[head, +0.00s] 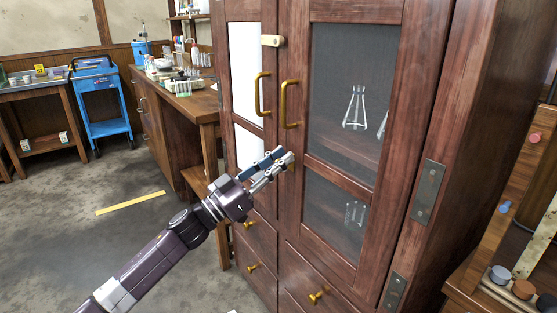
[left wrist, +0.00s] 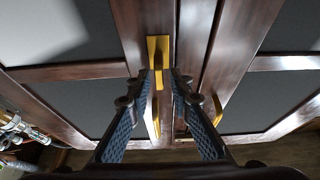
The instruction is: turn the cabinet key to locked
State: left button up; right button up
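The cabinet (head: 292,205) is dark wood with two glazed doors and brass handles. In the left wrist view a brass plate (left wrist: 165,46) is on the door frame near the seam, and a narrow brass key (left wrist: 158,78) stands out from it. My left gripper (head: 283,157) is at the cabinet front, just below the handles. In the left wrist view its fingertips (left wrist: 161,74) are either side of the key, with a small gap showing, so it looks open around the key. In the head view the fingers mostly hide the key. My right gripper is not in view.
Brass door handles (head: 289,104) sit just above the left gripper. A pale latch (head: 272,41) is higher up. Drawers with brass knobs (head: 316,297) lie below. A wooden bench (head: 205,107) with glassware stands at left; the floor in front is open.

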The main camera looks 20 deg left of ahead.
pick_arm(q)
grip_shut()
